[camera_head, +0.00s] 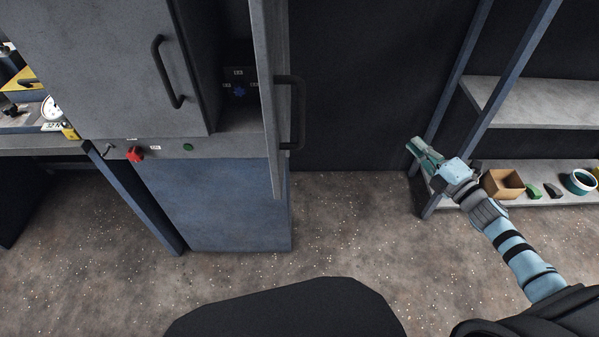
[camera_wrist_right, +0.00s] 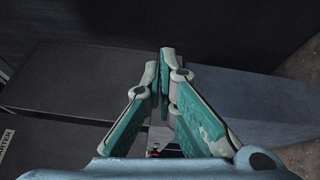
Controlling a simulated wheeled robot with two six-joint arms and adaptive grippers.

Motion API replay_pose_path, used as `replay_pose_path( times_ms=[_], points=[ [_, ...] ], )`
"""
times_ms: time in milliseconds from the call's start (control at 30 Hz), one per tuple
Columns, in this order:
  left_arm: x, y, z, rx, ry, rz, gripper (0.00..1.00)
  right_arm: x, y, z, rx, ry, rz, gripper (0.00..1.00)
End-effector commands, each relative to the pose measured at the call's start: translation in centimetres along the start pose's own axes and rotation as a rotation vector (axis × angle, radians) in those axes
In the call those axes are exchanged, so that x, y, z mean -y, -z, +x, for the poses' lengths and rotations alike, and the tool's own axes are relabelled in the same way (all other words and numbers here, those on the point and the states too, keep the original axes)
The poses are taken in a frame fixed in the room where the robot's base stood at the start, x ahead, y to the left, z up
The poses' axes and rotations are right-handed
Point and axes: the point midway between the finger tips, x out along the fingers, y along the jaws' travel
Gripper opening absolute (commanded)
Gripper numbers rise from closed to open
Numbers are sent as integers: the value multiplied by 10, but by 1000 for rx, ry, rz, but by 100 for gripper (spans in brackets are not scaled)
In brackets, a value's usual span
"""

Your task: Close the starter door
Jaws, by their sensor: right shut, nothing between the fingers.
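The starter door (camera_head: 265,85) is a grey panel with a dark bar handle (camera_head: 292,112). It stands open in the head view, swung out from the cabinet and seen nearly edge-on. The open compartment (camera_head: 240,95) behind it shows a blue star-shaped knob. My right gripper (camera_head: 413,147) is shut and empty, to the right of the door and its handle and apart from them. Its fingers (camera_wrist_right: 165,65) meet in the right wrist view, where a partly cut-off label (camera_wrist_right: 8,148) shows at the left edge. My left gripper is not in view.
Another grey cabinet door (camera_head: 110,60) at the left is closed. A red button (camera_head: 135,154) and a green one (camera_head: 188,147) sit below it. A shelf rack (camera_head: 545,170) with a cardboard box (camera_head: 502,184) stands at the right. Open floor (camera_head: 340,225) lies in front.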

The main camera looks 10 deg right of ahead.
Motion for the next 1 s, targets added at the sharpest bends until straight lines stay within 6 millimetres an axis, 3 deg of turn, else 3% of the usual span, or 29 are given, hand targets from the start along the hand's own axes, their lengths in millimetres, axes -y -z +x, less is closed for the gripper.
replay_pose_path(
  times_ms=[33, 100, 200, 300, 400, 567, 1000],
  points=[
    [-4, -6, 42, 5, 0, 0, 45, -48, 25, 14, -163, -176, -285, 0],
    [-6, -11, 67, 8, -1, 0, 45, -121, 81, 4, -388, -427, -682, 0],
    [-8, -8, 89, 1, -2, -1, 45, -166, 151, -38, -628, -708, -1078, 0],
    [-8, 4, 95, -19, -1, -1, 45, -177, 184, -67, -748, -855, -1251, 0],
    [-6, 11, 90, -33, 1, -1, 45, -184, 195, -72, -773, -894, -1287, 0],
    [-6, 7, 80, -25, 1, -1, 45, -192, 215, -59, -763, -895, -1281, 0],
    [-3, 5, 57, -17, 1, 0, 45, -203, 293, -16, -764, -886, -1275, 0]
  ],
)
